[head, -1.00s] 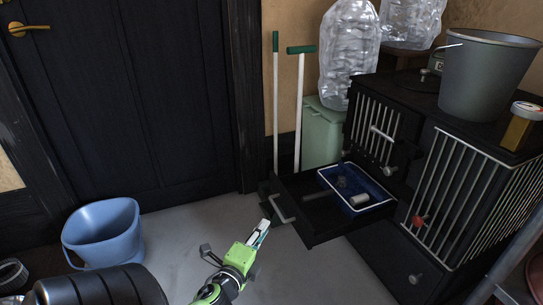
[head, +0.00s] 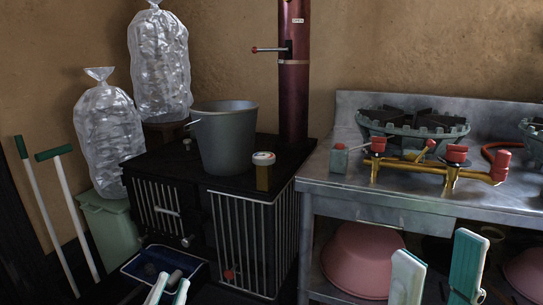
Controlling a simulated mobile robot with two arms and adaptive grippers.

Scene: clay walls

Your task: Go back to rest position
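My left gripper (head: 169,290) shows at the bottom edge of the head view, left of centre. My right gripper (head: 437,273) is at the bottom right, in front of the metal counter. Its two fingers point up, are wide apart and hold nothing. The lower parts of both grippers are cut off by the frame.
A black stove (head: 163,167) carries a grey bucket (head: 225,140) and a small yellow-brown container (head: 263,175). The blue tray (head: 132,266) lies low at left. A metal counter (head: 385,198) with burners fills the right, with a pink basin (head: 362,262) below. Two green-topped poles (head: 80,215) lean at left.

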